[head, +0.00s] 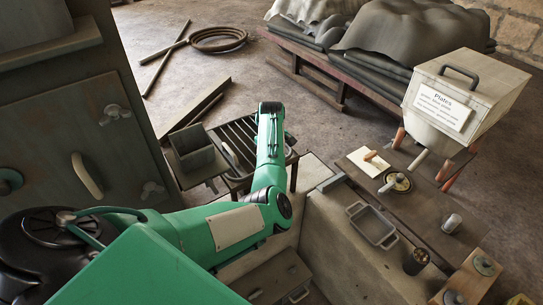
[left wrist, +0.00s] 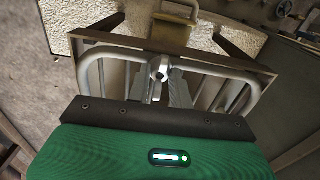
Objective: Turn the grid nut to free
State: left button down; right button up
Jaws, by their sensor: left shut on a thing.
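In the left wrist view the grid nut (left wrist: 160,69) is a small silvery knob with a dark centre, at the upper middle. My left gripper (left wrist: 162,82) is shut on it, with its fingers reaching up from the green housing. The grid (left wrist: 230,95) lies around and behind them, with pale bars and a rounded tube frame. In the head view the grid (head: 238,135) is a dark barred rack at the centre, partly covered by my green left arm. The left fingertips and the nut are hidden there. My right gripper is in neither view.
An open square box (head: 192,150) stands left of the grid. To the right, a bench (head: 425,220) holds a metal tray (head: 372,226), a small can (head: 452,223) and a round dish. A box labelled Plates (head: 465,90) stands behind it. A cabinet (head: 85,140) is at left.

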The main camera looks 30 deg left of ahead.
pick_arm(q)
jog(key=c, duration=1.3)
grip_release()
jog(key=shift+o, duration=0.2)
notch_tip(320, 180, up, 14)
jog(key=b, duration=0.4)
jog(key=shift+f, duration=0.25)
